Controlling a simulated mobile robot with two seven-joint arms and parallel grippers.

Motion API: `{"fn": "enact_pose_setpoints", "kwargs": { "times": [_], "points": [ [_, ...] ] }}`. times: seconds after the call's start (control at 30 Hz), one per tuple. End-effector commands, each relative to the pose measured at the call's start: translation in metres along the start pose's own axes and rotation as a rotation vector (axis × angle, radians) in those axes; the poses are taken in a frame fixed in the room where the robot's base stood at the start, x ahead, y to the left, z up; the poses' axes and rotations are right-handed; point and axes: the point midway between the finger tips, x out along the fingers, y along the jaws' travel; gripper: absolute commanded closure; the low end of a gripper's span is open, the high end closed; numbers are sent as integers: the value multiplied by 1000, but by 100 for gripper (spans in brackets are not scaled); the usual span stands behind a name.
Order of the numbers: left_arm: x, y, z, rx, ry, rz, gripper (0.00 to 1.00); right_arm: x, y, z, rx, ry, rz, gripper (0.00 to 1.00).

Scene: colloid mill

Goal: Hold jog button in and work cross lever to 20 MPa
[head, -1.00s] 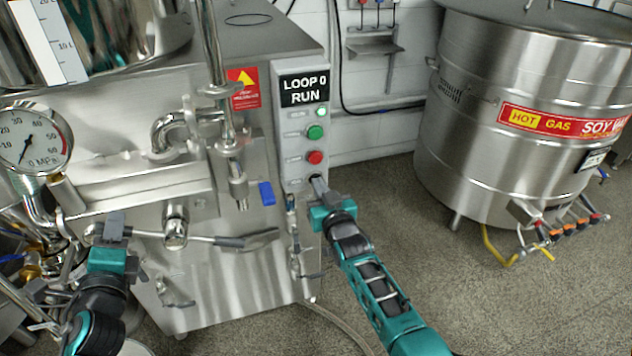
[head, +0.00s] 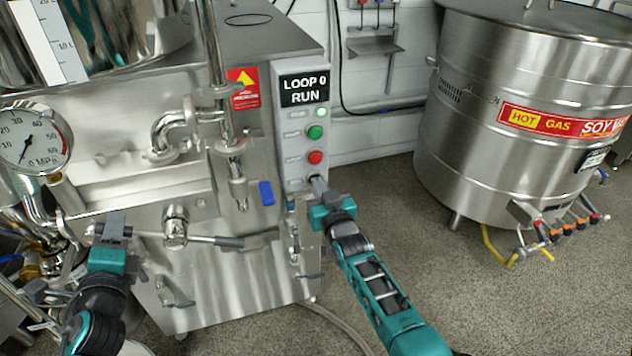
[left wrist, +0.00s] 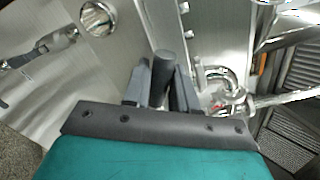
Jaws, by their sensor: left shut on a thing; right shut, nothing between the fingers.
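The cross lever (head: 175,238) sits on the front of the steel mill, with a dark-gripped arm reaching right. My left gripper (head: 112,226) is at the lever's left side, shut on a dark cylindrical grip (left wrist: 163,68) that stands between its fingers in the left wrist view. The pressure gauge (head: 40,128) is at the far left; its needle points down and left, near the 0 end. My right gripper (head: 319,186) is shut and empty, its tips at the lowest button position on the control panel (head: 291,158). The tips hide the jog button, so I cannot tell whether it is pressed.
A blue-handled valve (head: 266,193) hangs between lever and panel. A large steel kettle (head: 520,170) stands at right, with free floor before it.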

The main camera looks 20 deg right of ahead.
Motion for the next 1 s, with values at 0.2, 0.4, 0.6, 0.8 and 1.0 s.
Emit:
{"fn": "enact_pose_setpoints", "kwargs": {
  "times": [0.2, 0.4, 0.6, 0.8, 1.0],
  "points": [
    [0, 0, 0, -1, 0, 0, 100, 1, 1, -2, -1, 2, 1, 100],
    [0, -9, 0, 71, 1, -4, 100, 1, 1, -2, -1, 2, 1, 100],
    [0, -16, -1, 149, 1, -3, 100, 1, 1, -2, -1, 2, 1, 100],
    [0, -18, -2, 158, 0, -2, 100, 1, 1, -2, -1, 3, 1, 100],
    [0, -21, -2, 182, 1, -4, 100, 1, 1, -2, -1, 3, 1, 100]
  ]
}}
